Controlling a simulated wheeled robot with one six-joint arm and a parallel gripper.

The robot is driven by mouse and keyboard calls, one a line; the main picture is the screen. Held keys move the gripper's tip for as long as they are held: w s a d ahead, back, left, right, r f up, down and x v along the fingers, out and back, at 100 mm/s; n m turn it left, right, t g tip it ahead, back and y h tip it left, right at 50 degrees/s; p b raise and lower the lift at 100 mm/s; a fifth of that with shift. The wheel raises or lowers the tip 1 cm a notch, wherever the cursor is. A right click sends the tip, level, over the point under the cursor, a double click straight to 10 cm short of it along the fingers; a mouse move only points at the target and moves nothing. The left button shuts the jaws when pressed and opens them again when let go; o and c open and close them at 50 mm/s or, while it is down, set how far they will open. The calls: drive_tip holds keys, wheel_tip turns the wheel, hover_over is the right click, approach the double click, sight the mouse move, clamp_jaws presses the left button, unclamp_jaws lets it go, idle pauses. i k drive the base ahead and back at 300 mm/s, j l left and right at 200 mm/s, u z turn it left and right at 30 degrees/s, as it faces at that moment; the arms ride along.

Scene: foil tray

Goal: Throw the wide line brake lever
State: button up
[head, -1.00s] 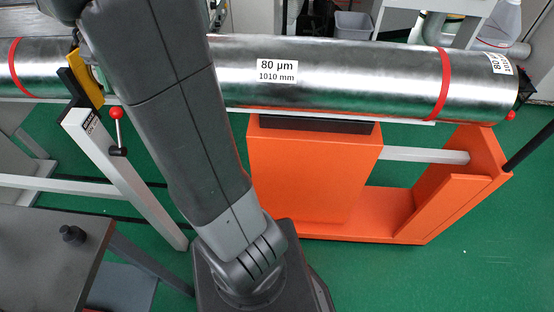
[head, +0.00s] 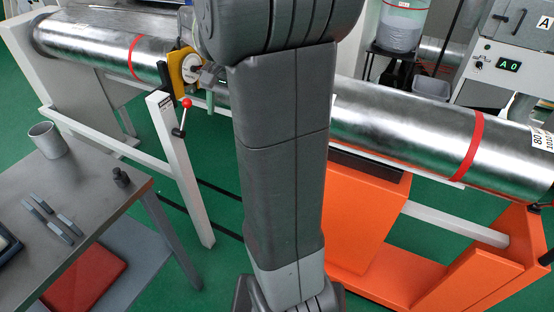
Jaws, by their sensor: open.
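The brake lever (head: 183,118) has a red ball knob on a thin metal rod. It stands up, leaning slightly right, from a dark pivot near the top of a white post (head: 180,165). Behind the post, a yellow bracket with a round white disc (head: 188,66) sits at the long metallic roll (head: 400,125). My gripper (head: 204,84) shows only in part, just left of my arm, in front of the roll. It is open, above and right of the red knob and apart from it. My arm hides the roll's middle.
A grey table (head: 75,200) at left holds a cup (head: 47,140), small metal parts and a black knob. An orange stand (head: 365,220) is under the roll at right. White rails run behind the post. A machine with a display (head: 507,65) stands at back right.

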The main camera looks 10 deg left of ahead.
sight(186, 103)
drive_tip(key=k+l, duration=0.4)
drive_tip(key=l, duration=0.15)
drive_tip(key=i+j, duration=0.25)
drive_tip(key=j, duration=0.15)
drive_tip(key=i+j, duration=0.55)
drive_tip(key=j, duration=0.2)
drive_tip(key=i+j, duration=0.25)
drive_tip(key=j, duration=0.15)
drive_tip(key=i+l+z, duration=0.05)
